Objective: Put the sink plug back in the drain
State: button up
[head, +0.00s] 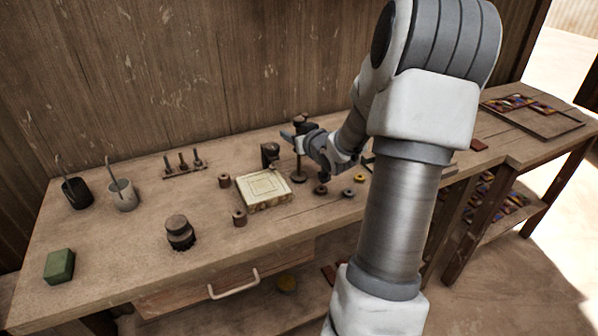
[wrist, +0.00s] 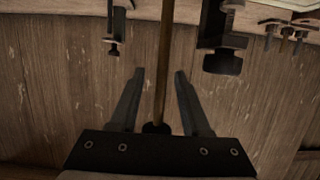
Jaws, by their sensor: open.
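I see no sink, drain or sink plug in either view. My gripper (head: 292,136) is open above the back of the workbench, near a dark upright stand (head: 299,168). In the wrist view my gripper (wrist: 160,74) shows two parted fingers. A thin brown rod (wrist: 164,40) with a dark knob at its end lies between them in the picture. I see no finger closed on the rod, and cannot tell how far it is from them.
On the workbench (head: 110,262) are a pale square tile mould (head: 264,188), a dark round stack (head: 180,232), a green block (head: 59,266), two pots (head: 122,196) and small weights (head: 321,190). A plank wall (head: 170,80) stands behind.

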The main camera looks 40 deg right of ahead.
jog(key=shift+w, duration=0.1)
jog(key=shift+c, duration=0.2)
grip_shut()
dwell(1.2)
